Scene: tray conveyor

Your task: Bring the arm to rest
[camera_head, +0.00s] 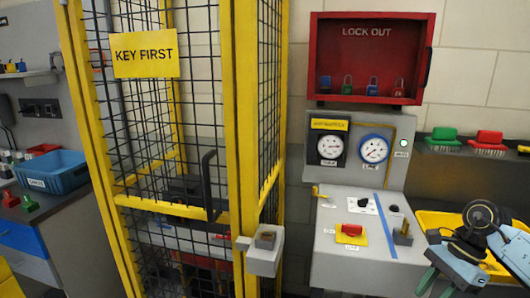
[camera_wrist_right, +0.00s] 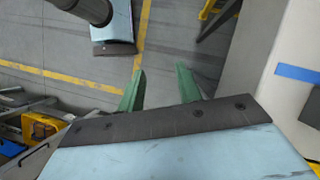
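My right gripper (camera_head: 437,284) is at the lower right of the head view, in front of the right end of the grey control panel (camera_head: 340,235). In the right wrist view its two green fingers (camera_wrist_right: 161,90) stand apart with only grey floor between them, so it is open and empty. My left gripper does not show in the head view. A pale blue block on a dark cylinder at the top of the wrist view looks like a part of my own body.
A yellow mesh cage (camera_head: 240,150) with a "KEY FIRST" sign (camera_head: 145,55) stands at centre left. A red lock-out box (camera_head: 372,58) hangs above the gauges. A yellow bin (camera_head: 440,221) is behind my right arm. A blue bin (camera_head: 62,177) sits on the left bench.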

